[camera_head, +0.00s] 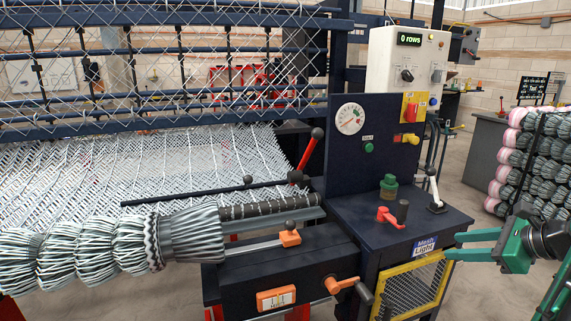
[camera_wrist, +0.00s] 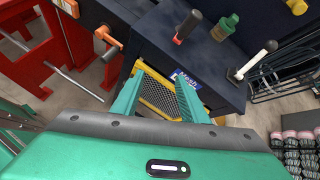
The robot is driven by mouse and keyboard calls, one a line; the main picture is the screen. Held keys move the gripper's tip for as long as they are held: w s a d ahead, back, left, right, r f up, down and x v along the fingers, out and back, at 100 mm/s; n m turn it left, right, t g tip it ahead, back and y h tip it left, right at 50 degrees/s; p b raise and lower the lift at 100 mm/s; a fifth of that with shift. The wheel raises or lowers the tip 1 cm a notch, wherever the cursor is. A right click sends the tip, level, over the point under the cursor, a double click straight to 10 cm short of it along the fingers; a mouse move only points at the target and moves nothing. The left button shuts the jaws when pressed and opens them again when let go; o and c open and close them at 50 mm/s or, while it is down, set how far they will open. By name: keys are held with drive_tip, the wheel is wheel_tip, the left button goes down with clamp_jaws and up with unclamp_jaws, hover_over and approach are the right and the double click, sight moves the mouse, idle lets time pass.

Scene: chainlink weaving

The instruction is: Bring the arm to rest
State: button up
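My gripper (camera_head: 462,246) is at the right of the head view, with two green fingers pointing left. The fingers are apart with nothing between them. They are close to the right front corner of the dark blue machine cabinet (camera_head: 345,215), near the "Mesh Light" label (camera_head: 424,246) and the yellow-framed mesh guard (camera_head: 412,287). In the wrist view the open fingers (camera_wrist: 160,95) frame the mesh guard (camera_wrist: 160,98). I cannot tell whether a fingertip touches the cabinet.
The cabinet top carries a red-handled valve (camera_head: 388,216), a green knob (camera_head: 389,187) and a white-handled lever (camera_head: 435,190). An orange crank (camera_head: 340,285) sticks out in front. Bundled mesh rolls (camera_head: 540,160) are stacked at the right. Woven mesh (camera_head: 130,165) fills the left.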

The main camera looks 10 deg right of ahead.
drive_tip(key=s+a+f+n+g+h, duration=0.1)
drive_tip(key=s+a+f+n+g, duration=0.3)
drive_tip(key=s+a+n+g, duration=0.8)
drive_tip(key=s+n, duration=0.1)
drive_tip(key=n, duration=0.2)
drive_tip(key=s+r+n+t+h, duration=0.1)
drive_tip(key=s+n, duration=0.1)
drive_tip(key=n, duration=0.1)
drive_tip(key=s+r+n, duration=0.1)
drive_tip(key=s+n, duration=0.1)
drive_tip(key=n, duration=0.1)
drive_tip(key=shift+s+d+n+t+h, duration=0.1)
drive_tip(key=shift+d+n+t+h, duration=0.25)
drive_tip(key=shift+n+t+h, duration=0.05)
